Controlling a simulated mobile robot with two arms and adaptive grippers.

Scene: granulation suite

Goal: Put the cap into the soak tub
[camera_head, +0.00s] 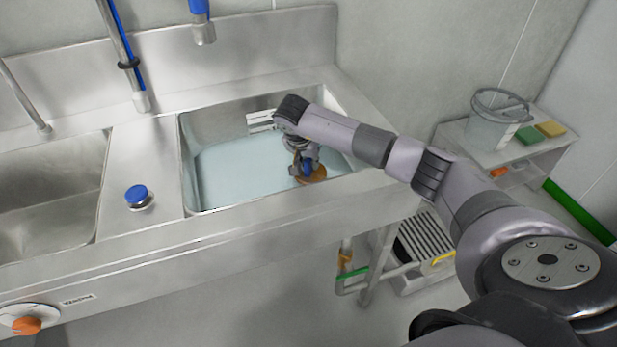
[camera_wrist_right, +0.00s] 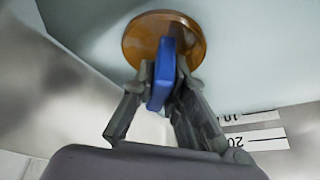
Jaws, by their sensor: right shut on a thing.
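The cap is an amber-brown disc with a blue upright grip on top; in the head view the cap (camera_head: 314,177) is inside the right basin, partly hidden by my gripper. In the right wrist view the cap (camera_wrist_right: 136,40) shows its round disc beyond the fingers. My right gripper (camera_head: 304,166) is shut on the blue grip; the fingers (camera_wrist_right: 165,82) press it from both sides. The soak tub (camera_head: 222,205) is the steel basin with pale blue liquid. The cap is low over the liquid; I cannot tell whether it touches. My left gripper is out of view.
An empty-looking steel basin (camera_head: 50,190) lies to the left. A blue-topped knob (camera_head: 138,195) stands on the deck between the basins. A white scale plate (camera_wrist_right: 250,130) is on the tub wall. A clear bucket (camera_head: 492,120) and sponges (camera_head: 550,129) stand on a side shelf.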

